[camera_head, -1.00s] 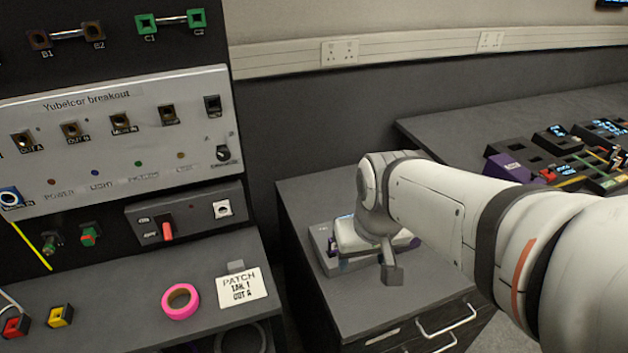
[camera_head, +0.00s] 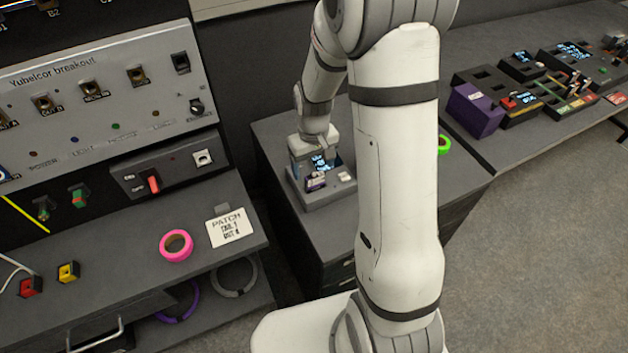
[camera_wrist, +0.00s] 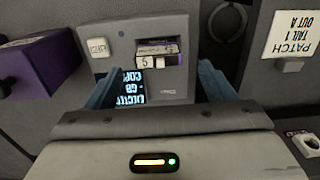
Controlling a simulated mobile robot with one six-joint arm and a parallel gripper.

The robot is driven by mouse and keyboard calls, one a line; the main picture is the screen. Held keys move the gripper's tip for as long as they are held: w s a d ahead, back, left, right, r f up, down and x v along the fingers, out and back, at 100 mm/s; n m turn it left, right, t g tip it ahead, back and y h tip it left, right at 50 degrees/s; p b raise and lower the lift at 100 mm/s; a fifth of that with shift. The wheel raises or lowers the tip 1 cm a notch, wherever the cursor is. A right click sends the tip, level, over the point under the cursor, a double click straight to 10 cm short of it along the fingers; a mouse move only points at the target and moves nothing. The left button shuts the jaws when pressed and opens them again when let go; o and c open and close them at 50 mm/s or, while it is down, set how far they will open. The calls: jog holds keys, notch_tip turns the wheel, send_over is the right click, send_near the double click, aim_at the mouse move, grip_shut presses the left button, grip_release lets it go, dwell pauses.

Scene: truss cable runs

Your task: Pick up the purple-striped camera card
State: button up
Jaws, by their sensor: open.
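The purple-striped camera card (camera_wrist: 158,50) sits in a slot of a grey reader box (camera_wrist: 180,24), its pale labelled end with a "5" sticking out. In the head view the card (camera_head: 315,183) shows small on the front of the box (camera_head: 325,198). My gripper (camera_wrist: 157,72) is open, its two blue fingers apart on either side of the box's front, with the card in line between them. Nothing is held. In the head view my gripper stands over the box and its fingertips are hard to make out.
The box has a lit screen (camera_wrist: 131,88) and a white button (camera_wrist: 98,47). A purple block (camera_wrist: 40,62) lies to the left in the wrist view. A "PATCH" sign (camera_head: 229,227) and pink tape roll (camera_head: 176,246) lie on the bench at left. A green ring (camera_head: 444,145) is right of my arm.

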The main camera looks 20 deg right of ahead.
aim_at(315, 180)
jog(key=f, duration=0.2)
jog(key=f+p, duration=0.1)
jog(key=f, duration=0.3)
jog(key=shift+s+d, duration=0.15)
jog(key=shift+s, duration=0.1)
jog(key=shift+r, duration=0.1)
jog(key=c, duration=1.2)
